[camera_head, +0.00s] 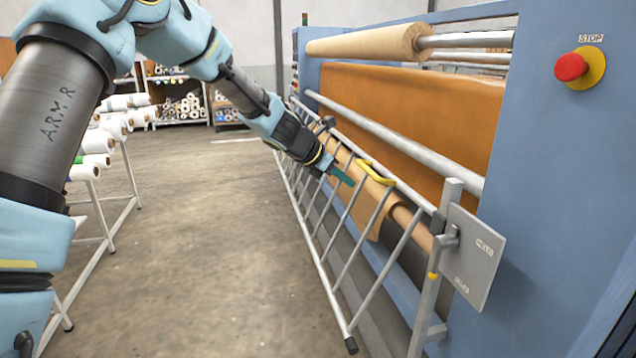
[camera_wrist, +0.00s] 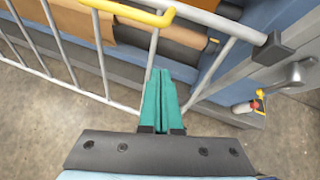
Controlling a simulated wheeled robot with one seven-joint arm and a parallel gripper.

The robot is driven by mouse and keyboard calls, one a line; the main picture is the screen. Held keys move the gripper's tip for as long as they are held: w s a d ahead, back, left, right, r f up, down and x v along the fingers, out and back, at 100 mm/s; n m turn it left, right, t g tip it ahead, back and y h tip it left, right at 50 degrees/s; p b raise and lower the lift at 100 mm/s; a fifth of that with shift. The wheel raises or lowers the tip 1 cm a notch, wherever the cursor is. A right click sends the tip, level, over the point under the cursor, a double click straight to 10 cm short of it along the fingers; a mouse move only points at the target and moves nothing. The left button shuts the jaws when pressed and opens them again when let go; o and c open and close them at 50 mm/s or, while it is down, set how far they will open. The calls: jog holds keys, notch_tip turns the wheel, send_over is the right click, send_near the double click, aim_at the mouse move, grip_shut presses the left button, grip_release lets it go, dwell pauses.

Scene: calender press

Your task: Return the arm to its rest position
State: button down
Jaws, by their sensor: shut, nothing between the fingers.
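My gripper (camera_head: 342,174) is at the end of my blue and grey arm, which reaches out over the floor towards the press. Its green fingers are shut together with nothing between them. In the wrist view the fingers (camera_wrist: 163,100) point at the metal guard gate (camera_wrist: 75,62). In the head view the gripper is in front of the gate (camera_head: 345,270), just left of its yellow handle (camera_head: 376,173). The handle also shows in the wrist view (camera_wrist: 130,12), and the fingertips are apart from it. I cannot tell whether the fingertips touch the gate bars.
The press (camera_head: 570,180) stands at the right, with a red stop button (camera_head: 571,67), a brown roll (camera_head: 370,43) and a latch plate (camera_head: 474,258) at the gate's end. A rack with white rolls (camera_head: 105,140) stands at the left. The floor (camera_head: 200,240) between is clear.

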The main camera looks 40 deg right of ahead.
jog(key=w+a+m+t+y+p, duration=0.1)
jog(key=w+a+m+y, duration=0.15)
jog(key=a, duration=0.75)
jog(key=w+a+m+t+y+p, duration=0.15)
jog(key=a+m, duration=0.25)
jog(key=a, duration=0.6)
jog(key=w+a+m+y+p, duration=0.1)
jog(key=w+a+m, duration=0.15)
jog(key=a, duration=0.75)
jog(key=s+a+r+m+y+p, duration=0.1)
jog(key=s+a+m, duration=0.3)
jog(key=a, duration=0.9)
jog(key=s+a+r+m+y, duration=0.1)
jog(key=s+a+m+y, duration=0.2)
jog(key=a, duration=1.1)
jog(key=s+m, duration=0.2)
jog(key=s, duration=0.1)
jog(key=shift+s+r+y+p, duration=0.15)
jog(key=shift+y+p, duration=0.15)
jog(key=shift+p, duration=0.1)
